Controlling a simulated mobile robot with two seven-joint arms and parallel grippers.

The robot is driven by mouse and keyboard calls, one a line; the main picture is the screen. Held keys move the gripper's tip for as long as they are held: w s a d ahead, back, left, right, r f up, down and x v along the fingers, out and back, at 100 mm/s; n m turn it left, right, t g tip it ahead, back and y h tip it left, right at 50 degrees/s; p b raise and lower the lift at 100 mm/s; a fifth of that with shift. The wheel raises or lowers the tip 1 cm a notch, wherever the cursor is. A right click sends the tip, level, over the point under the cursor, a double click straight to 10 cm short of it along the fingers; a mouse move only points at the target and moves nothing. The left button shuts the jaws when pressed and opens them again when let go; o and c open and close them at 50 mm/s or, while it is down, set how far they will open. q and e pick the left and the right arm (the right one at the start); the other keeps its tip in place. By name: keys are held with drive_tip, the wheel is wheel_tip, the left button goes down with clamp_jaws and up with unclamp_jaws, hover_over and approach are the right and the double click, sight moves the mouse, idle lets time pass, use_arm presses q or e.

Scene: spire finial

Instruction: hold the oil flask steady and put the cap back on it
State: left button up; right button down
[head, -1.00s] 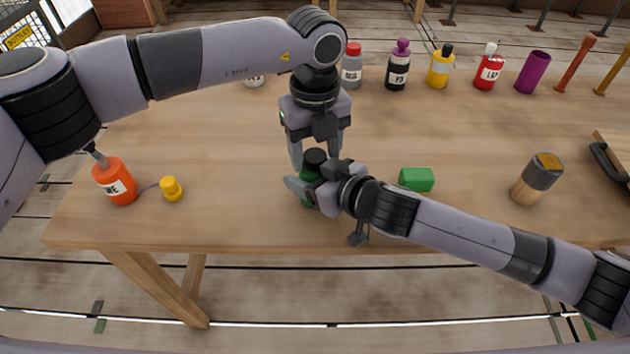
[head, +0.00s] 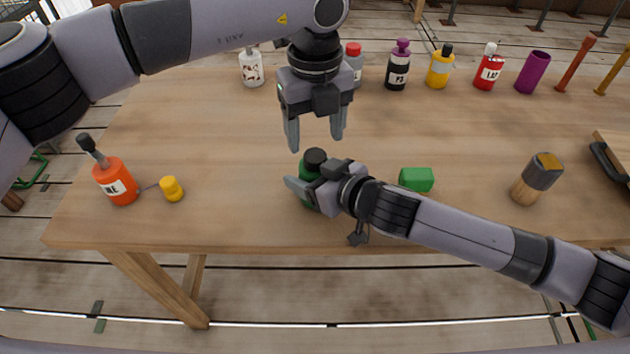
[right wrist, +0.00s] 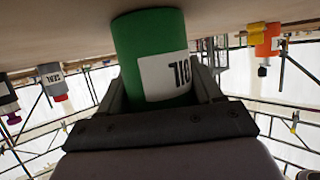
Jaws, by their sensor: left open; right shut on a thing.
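The oil flask (head: 308,194) is a green bottle upright on the workbench, partly hidden by my right gripper (head: 303,191). That gripper is shut around its body. In the right wrist view the green flask (right wrist: 148,40) with a white "OIL" label sits between the fingers. The dark cap (head: 315,157) sits on top of the flask in the head view. Whether it is fully seated I cannot tell. My left gripper (head: 316,145) is open and empty, pointing down above and behind the cap, apart from it.
Several bottles, including a purple-capped one (head: 398,68), line the back. The bench (head: 210,130) is clear centre-left.

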use_arm(q)
drive_tip(key=o, duration=0.6)
drive_tip(key=shift+c, duration=0.2)
wheel_tip(320, 180, up, 12)
drive_tip(key=shift+r, duration=0.1)
use_arm(e)
drive_tip(key=shift+c, duration=0.5)
unclamp_jaws()
drive_tip(key=shift+d, duration=0.1)
use_arm(q)
drive_tip(key=shift+r, duration=0.1)
use_arm(e)
drive_tip(key=shift+v, duration=3.55)
